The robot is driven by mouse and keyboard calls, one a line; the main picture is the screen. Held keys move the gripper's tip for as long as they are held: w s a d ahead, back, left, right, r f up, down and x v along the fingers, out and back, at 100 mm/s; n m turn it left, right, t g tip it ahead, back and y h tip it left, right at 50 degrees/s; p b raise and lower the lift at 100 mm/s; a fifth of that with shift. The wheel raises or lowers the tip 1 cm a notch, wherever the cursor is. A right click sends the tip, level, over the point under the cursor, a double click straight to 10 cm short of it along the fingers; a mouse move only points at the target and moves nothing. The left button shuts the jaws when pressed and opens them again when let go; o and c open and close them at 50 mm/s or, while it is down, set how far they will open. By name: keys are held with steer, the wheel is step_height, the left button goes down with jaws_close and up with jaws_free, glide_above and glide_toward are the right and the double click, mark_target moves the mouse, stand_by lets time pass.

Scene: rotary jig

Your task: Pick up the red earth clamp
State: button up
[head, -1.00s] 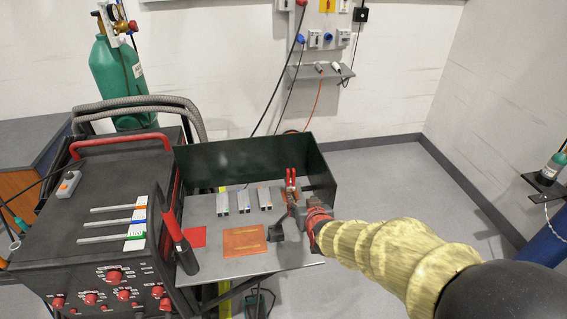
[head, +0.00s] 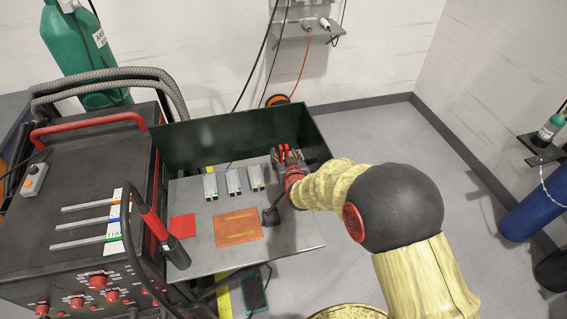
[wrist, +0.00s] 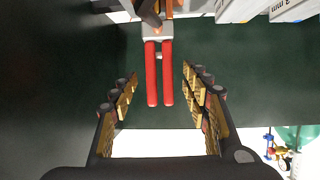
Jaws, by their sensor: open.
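The red earth clamp (wrist: 152,75) shows in the wrist view with two parallel red handles and a metal and copper-coloured head at the top edge. In the head view a small red part of the clamp (head: 284,149) shows at the back right of the grey worktop, against the dark green screen; the rest is hidden by my gripper. My gripper (wrist: 160,88) is open in the wrist view, one finger on each side of the handles, with a gap to each. In the head view my gripper (head: 284,160) reaches over the clamp from the right.
Several small labelled boxes, such as this one (head: 233,182), stand left of the clamp. A copper plate (head: 238,228) and a red square (head: 182,226) lie farther forward. The dark green screen (head: 215,138) walls the back. A black welding machine (head: 85,190) stands left.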

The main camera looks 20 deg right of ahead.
steer(key=shift+x, duration=1)
steer(key=c, duration=0.3)
steer(key=shift+s+f, duration=0.1)
jaws_close()
